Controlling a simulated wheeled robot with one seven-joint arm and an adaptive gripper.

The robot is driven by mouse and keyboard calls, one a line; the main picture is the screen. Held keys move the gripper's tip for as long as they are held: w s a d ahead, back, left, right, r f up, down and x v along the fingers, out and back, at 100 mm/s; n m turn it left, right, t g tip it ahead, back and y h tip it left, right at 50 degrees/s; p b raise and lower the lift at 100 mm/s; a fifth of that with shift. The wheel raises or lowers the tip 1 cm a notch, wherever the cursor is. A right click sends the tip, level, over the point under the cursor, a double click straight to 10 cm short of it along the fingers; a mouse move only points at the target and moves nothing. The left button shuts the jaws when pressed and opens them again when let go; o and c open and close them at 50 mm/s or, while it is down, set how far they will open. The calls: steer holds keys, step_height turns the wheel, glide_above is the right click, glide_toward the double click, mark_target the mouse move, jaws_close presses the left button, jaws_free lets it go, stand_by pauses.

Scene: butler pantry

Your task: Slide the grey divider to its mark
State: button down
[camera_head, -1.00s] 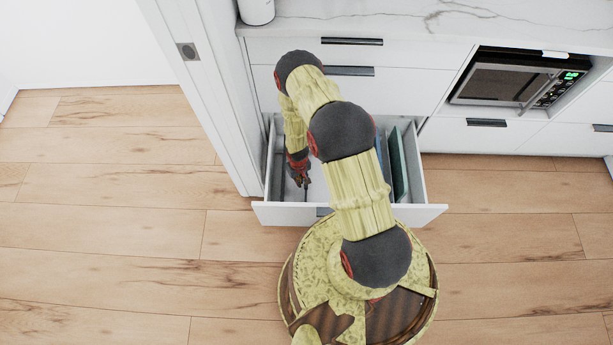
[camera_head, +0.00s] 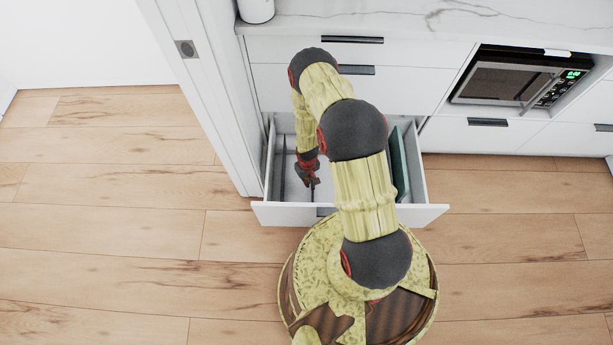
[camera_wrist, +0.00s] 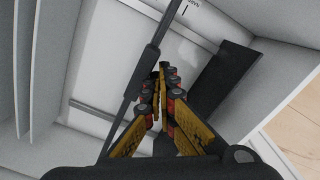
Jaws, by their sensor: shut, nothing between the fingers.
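The drawer (camera_head: 430,213) stands pulled open below the counter. My gripper (camera_head: 314,184) reaches down into its left half. In the wrist view, my gripper (camera_wrist: 162,72) is shut and empty, its fingertips together. A long dark grey bar with a thicker middle, seemingly the grey divider (camera_wrist: 147,62), runs slantwise just left of the fingertips. I cannot tell whether they touch it. A short black mark with small lettering (camera_wrist: 186,8) shows on the pale surface at the top, close to the bar's far end. My arm hides much of the drawer in the head view.
A green upright panel (camera_head: 399,165) stands in the drawer's right part. A white door frame (camera_head: 205,90) rises close to the drawer's left side. A microwave (camera_head: 515,80) sits to the right. Wooden floor lies open in front.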

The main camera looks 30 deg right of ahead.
steer(key=shift+s+d+b, duration=0.3)
steer(key=shift+s+d, duration=0.4)
steer(key=shift+d, duration=0.45)
steer(key=shift+s+d+b, duration=0.15)
steer(key=shift+s+d, duration=0.4)
steer(key=shift+d, duration=0.25)
steer(key=shift+s+d+b, duration=0.2)
steer(key=shift+s+d, duration=0.4)
steer(key=shift+d, duration=0.2)
steer(key=shift+s+d+b, duration=0.15)
steer(key=shift+s+d, duration=0.4)
steer(key=shift+d, duration=0.35)
step_height(320, 180, up, 7)
steer(key=p, duration=0.5)
steer(key=shift+w+a+p, duration=0.25)
steer(key=shift+a+p, duration=0.1)
steer(key=shift+a, duration=0.1)
